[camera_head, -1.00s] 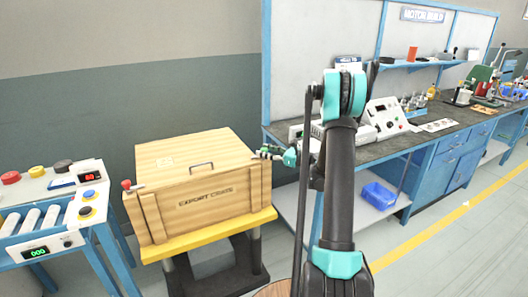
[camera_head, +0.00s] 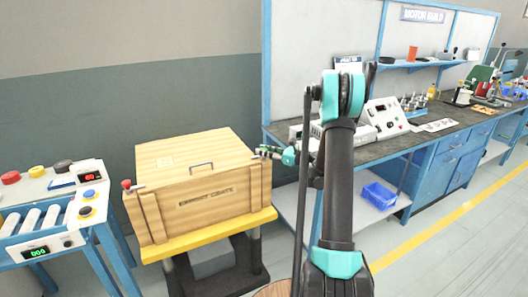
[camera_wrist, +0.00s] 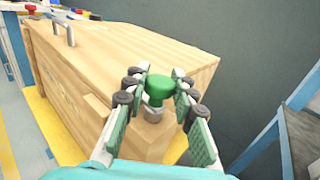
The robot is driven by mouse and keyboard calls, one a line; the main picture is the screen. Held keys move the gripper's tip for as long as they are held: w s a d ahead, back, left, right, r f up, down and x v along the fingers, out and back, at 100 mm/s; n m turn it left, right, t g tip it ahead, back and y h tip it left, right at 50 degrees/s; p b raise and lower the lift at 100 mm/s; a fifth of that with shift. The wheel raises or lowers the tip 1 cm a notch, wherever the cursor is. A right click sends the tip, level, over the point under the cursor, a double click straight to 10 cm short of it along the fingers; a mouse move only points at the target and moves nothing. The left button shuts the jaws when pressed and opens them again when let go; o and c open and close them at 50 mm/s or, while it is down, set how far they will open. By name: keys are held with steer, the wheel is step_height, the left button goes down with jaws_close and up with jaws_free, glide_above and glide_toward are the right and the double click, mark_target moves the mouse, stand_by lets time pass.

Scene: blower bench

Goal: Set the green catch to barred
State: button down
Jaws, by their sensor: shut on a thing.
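The green catch (camera_wrist: 159,88) is a round green knob on a short metal stem at the corner of the wooden crate's top, in the wrist view. My gripper (camera_wrist: 161,80) has one finger on each side of the knob and is shut on it. In the head view my gripper (camera_head: 270,152) is at the right end of the crate (camera_head: 205,200), and I cannot make out the green knob there. The catch's set position cannot be read from these frames.
A red knob (camera_head: 126,185) is at the crate's left corner. The crate has a metal handle (camera_head: 201,165) on its lid and stands on a yellow-topped stand (camera_head: 210,233). A roller conveyor (camera_head: 35,221) stands at left, a blue-framed workbench (camera_head: 420,150) at right.

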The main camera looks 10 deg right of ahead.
steer(key=shift+n+g+y, duration=0.6)
steer(key=shift+n+g, duration=0.1)
steer(key=shift+g, duration=0.3)
steer(key=c, duration=1.2)
jaws_free()
steer(key=v, duration=1.2)
